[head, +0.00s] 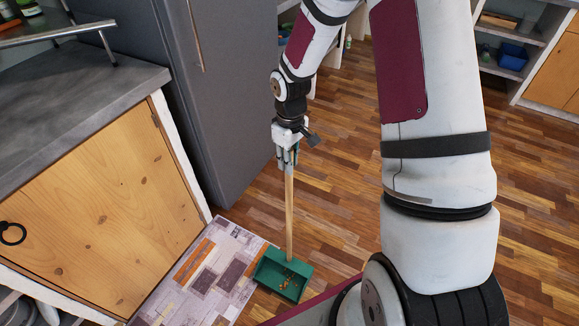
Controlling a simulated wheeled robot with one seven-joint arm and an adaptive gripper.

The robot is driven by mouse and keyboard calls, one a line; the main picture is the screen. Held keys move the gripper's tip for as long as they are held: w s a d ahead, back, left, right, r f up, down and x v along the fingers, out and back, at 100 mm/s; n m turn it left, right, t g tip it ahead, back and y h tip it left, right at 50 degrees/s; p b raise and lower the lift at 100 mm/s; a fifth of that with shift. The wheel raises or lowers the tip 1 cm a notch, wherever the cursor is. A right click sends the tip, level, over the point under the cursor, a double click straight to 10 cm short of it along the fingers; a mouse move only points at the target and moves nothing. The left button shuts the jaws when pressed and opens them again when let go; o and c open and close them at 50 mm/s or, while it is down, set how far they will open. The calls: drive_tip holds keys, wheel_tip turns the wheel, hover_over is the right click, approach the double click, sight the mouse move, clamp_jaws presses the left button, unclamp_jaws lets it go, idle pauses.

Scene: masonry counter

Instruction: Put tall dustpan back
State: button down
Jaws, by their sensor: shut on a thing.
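The tall dustpan has a green pan (283,274) and a long, upright wooden handle (289,215). My gripper (288,163) is shut on the upper part of the handle, pointing down. The pan is at the right edge of a patterned rug, with small brownish bits in it. I cannot tell whether the pan touches the floor or hangs just above it. The handle's top is hidden by my gripper.
A grey fridge (225,90) stands behind, left of my gripper. A counter with a wooden door (105,215) is at the left. The patterned rug (205,270) lies before it. Open shelves with a blue bin (512,56) are far right. Wooden floor (535,190) is clear at the right.

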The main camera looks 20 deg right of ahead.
drive_tip(key=shift+f, duration=1.45)
drive_tip(key=c, duration=1.5)
unclamp_jaws()
drive_tip(key=shift+o, duration=0.2)
drive_tip(key=shift+r, duration=0.1)
wheel_tip(320, 180, up, 12)
drive_tip(key=shift+d+r+p, duration=0.1)
drive_tip(key=shift+p, duration=0.55)
drive_tip(key=s+a+r+m+t+h, duration=0.1)
drive_tip(key=s+a+r+m+t, duration=0.2)
drive_tip(key=s+r, duration=1.6)
drive_tip(key=s+a+m, duration=0.1)
drive_tip(key=s+a, duration=0.1)
drive_tip(key=s, duration=0.7)
drive_tip(key=shift+s+r+m+y, duration=0.2)
drive_tip(key=shift+s+m+y, duration=0.2)
